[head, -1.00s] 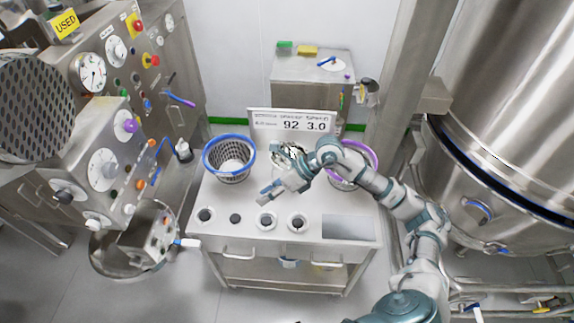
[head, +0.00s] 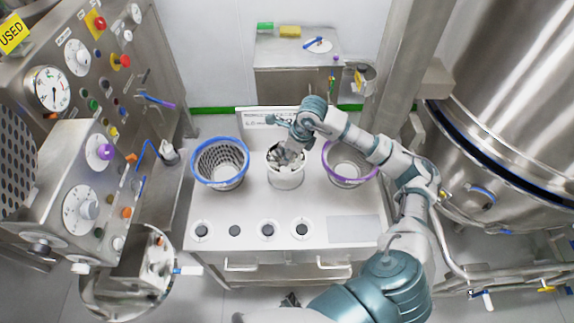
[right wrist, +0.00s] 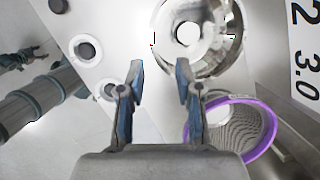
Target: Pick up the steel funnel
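The steel funnel (head: 286,181) stands on the steel table between the two baskets. In the right wrist view it is a shiny round bowl (right wrist: 215,58) with a pale round opening in its middle. My right gripper (head: 286,156) is over the funnel in the head view and hides part of its mouth. In the right wrist view the right gripper (right wrist: 160,75) is open, with nothing between its fingers. The bowl lies just beyond the fingertips, mostly beyond the right finger. A dark, gripper-like part, perhaps my left gripper (head: 290,300), shows in front of the table; its finger state is unclear.
A blue-rimmed basket (head: 221,181) stands left of the funnel and a purple-rimmed basket (head: 350,181) stands right of it, close to my arm. Several round holes line the table's front part. A sign (head: 252,115) stands behind. A control panel (head: 85,110) is at left.

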